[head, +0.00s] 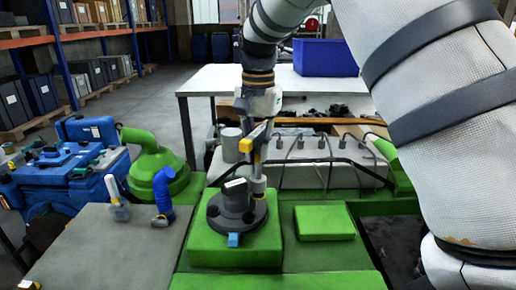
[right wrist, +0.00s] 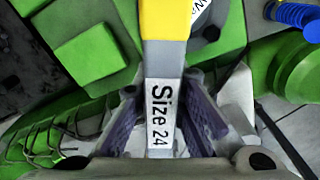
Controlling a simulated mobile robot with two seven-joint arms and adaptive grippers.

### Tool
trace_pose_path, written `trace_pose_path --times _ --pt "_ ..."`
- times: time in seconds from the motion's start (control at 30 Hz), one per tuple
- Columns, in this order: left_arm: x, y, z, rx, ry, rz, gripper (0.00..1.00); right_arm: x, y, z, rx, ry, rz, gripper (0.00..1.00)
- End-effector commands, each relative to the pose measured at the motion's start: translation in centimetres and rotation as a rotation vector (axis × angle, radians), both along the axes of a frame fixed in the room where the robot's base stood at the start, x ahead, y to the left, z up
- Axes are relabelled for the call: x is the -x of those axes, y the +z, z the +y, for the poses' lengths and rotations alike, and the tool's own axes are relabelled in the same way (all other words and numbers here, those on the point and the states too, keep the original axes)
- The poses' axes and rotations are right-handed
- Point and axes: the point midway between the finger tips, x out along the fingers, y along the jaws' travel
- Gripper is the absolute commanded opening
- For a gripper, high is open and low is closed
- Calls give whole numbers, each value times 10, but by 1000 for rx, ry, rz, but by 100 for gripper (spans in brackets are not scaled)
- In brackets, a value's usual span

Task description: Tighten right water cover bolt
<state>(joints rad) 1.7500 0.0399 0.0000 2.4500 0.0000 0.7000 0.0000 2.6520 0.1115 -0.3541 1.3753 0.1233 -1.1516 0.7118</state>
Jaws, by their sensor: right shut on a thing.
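My right gripper (head: 258,122) is above the green engine and is shut on a yellow and grey tool (head: 257,160). In the right wrist view the tool's label (right wrist: 159,112) reads "Size 24" and sits between the finger pads. The dark grey round water cover (head: 236,216) with a white label lies on a raised green block. The tool's lower end is at the right side of this cover; I cannot tell whether it touches a bolt. The bolt itself is hidden. My left gripper is not in view.
A grey table (head: 105,250) at the front left holds a white-and-blue item (head: 116,198) and a blue item (head: 163,202). A green funnel-shaped part (head: 155,168) stands behind it. A white table (head: 212,80) with a blue bin (head: 325,57) stands at the back.

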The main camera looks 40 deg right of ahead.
Motion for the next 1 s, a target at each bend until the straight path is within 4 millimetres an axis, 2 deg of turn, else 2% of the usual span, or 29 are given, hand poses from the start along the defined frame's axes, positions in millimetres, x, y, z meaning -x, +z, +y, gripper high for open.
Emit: trace_pose_path --times 0.7,0.83,1.0 --pt "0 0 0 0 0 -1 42 0 1 -1 0 1339 -3 0" --pt "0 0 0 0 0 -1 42 0 1 -1 2 1456 -1 0" --pt "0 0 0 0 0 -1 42 0 1 -1 2 1465 -1 0"
